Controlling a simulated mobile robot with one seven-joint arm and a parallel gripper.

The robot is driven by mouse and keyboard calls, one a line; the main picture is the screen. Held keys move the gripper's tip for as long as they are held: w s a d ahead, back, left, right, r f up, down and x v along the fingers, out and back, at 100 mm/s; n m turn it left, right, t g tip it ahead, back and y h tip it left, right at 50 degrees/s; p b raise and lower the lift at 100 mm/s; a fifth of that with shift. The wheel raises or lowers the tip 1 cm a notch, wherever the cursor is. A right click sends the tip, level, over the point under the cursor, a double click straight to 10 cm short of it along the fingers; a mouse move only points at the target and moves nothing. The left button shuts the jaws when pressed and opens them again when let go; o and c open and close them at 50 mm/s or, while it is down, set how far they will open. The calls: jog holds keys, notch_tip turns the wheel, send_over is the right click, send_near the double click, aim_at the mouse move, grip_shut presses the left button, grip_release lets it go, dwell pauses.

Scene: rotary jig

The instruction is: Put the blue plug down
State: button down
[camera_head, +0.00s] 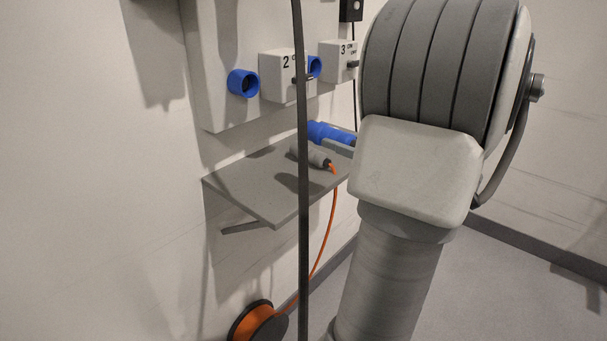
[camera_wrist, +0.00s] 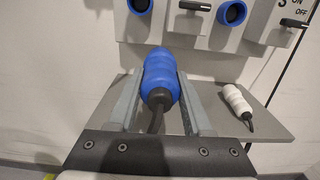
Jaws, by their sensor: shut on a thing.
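The blue plug (camera_wrist: 161,80) lies between the two grey fingers of my gripper (camera_wrist: 159,86) in the wrist view, its dark cable end towards me and its nose towards the wall panel. My gripper is shut on it. In the head view the blue plug (camera_head: 328,133) shows over the back of the grey shelf (camera_head: 262,188), partly hidden by my arm. The shelf also shows below the plug in the wrist view (camera_wrist: 215,112). I cannot tell whether the plug touches the shelf.
A white-grey plug (camera_wrist: 237,101) with an orange cable lies on the shelf, right of my gripper. Above is a wall panel (camera_head: 216,100) with blue sockets (camera_head: 243,83) and numbered switch boxes (camera_head: 283,76). An orange cable reel (camera_head: 258,324) stands below. A dark upright strip (camera_head: 303,230) crosses the head view.

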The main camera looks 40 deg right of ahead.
jog(key=shift+s+d+f+b, duration=0.1)
jog(key=shift+s+f+b, duration=0.25)
jog(key=shift+f, duration=0.2)
jog(key=b, duration=0.4)
send_over(294, 192)
notch_tip(294, 192, down, 7)
jog(key=shift+f+b, duration=0.65)
jog(key=shift+f, duration=1.2)
jog(key=shift+f, duration=0.1)
jog(key=shift+f, duration=0.15)
jog(key=shift+c, duration=1.6)
grip_release()
